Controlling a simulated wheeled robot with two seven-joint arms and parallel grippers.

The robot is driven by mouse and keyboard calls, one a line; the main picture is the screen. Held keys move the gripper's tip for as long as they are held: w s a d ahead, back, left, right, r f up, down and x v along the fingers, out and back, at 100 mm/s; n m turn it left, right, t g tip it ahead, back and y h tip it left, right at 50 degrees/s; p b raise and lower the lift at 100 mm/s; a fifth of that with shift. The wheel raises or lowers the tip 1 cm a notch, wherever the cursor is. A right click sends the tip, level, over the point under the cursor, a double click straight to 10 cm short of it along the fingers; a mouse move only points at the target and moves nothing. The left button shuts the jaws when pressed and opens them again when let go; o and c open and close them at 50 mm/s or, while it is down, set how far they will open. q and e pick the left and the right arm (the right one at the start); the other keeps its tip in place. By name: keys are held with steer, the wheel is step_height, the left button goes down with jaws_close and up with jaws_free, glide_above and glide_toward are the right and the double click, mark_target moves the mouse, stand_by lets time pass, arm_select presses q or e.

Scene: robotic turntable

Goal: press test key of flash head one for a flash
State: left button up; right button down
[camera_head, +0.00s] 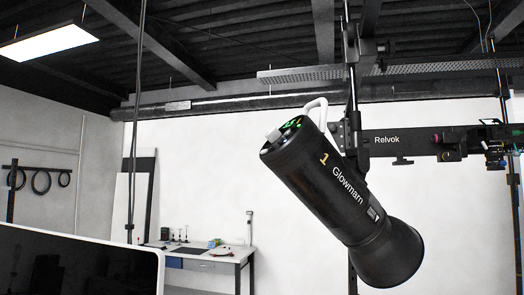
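Flash head one (320,188) is a black cylinder marked "1" and "Glowmarn". It hangs tilted on a stand at the right of the middle, its flared reflector (388,255) pointing down and right. Its rear panel (284,132) faces up and left and shows small green lights and a pale knob or block. A white handle (318,108) stands out beside the panel. The panel is seen at a steep angle, and I cannot tell which control is the test key. Neither of my grippers is in view.
A black rail marked "Relvok" (420,140) runs right from the head's mount. A dark screen with a white frame (75,262) fills the lower left. A workbench (205,252) stands farther back. A thin dark pole (134,120) rises left of the head.

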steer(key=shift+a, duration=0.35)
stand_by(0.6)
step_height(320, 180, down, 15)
steer(key=b, duration=1.5)
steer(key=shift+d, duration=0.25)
